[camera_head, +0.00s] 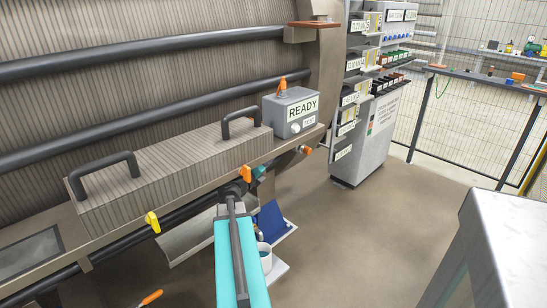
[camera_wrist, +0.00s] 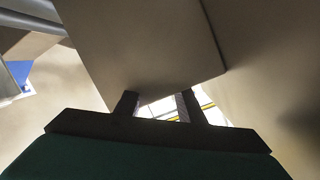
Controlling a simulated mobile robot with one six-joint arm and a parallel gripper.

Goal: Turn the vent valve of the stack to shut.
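In the head view, several coloured handles sit along the stack's lower rail: a yellow one (camera_head: 152,222), an orange one (camera_head: 246,173) with a teal one (camera_head: 259,172) beside it, and another orange one (camera_head: 305,149) further right. No readable label shows which is the vent valve. My gripper (camera_head: 238,188) is at the rail, close to the orange and teal handles; whether it touches either cannot be told. In the wrist view, my gripper's two dark fingers (camera_wrist: 157,104) stand apart with a bright gap between them. A plain brown surface (camera_wrist: 145,50) fills the view ahead; no handle shows there.
A grey box labelled READY (camera_head: 290,112) with an orange top piece stands on the rail. A ribbed cover (camera_head: 165,175) with two black handles lies left of it. A cabinet (camera_head: 378,130) stands behind right, a metal bench (camera_head: 510,240) front right. Floor between is clear.

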